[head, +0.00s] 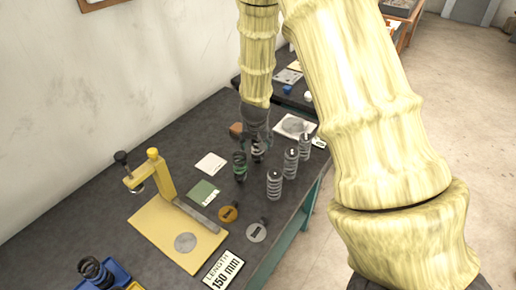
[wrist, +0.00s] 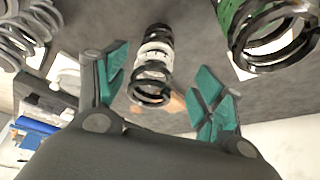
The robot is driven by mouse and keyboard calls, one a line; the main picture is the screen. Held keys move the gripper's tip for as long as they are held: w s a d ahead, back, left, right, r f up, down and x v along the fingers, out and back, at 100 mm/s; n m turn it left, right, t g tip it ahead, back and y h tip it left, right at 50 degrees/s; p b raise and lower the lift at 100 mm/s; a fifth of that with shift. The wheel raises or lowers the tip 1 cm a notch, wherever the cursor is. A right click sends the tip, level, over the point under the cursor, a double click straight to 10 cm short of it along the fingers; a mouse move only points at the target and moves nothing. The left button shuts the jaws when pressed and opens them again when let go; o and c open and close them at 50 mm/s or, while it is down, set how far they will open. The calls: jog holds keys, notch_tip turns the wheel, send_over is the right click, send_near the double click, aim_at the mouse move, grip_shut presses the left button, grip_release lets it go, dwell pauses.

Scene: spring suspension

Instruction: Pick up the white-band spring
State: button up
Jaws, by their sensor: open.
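The white-band spring (wrist: 154,62) is a dark coil with a white section around its middle. In the wrist view it shows between the two teal-padded fingers of my gripper (wrist: 162,84), nearer the left finger. The fingers are open, with a visible gap on each side of the spring. In the head view my gripper (head: 257,136) is low over the dark table, and the spring (head: 257,155) shows partly below it, largely hidden by the fingers. I cannot tell how far down the spring the fingertips reach.
A green-band spring (head: 240,166) stands close on the left; it also shows in the wrist view (wrist: 272,25). Several grey springs, one of them in front (head: 274,186), stand on the right. A yellow press (head: 165,176) on its board is at left. The white wall (head: 80,120) runs behind.

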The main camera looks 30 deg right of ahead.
jog(key=shift+d+p+x, duration=0.25)
jog(key=shift+p+x, duration=0.25)
jog(key=shift+x, duration=0.45)
jog(key=shift+d+p+x, duration=0.2)
jog(key=shift+p+x, duration=0.3)
jog(key=shift+x, duration=0.45)
jog(key=shift+w+d+f, duration=0.1)
jog(key=shift+w+f, duration=0.1)
jog(key=shift+f, duration=0.5)
jog(key=c, duration=1.3)
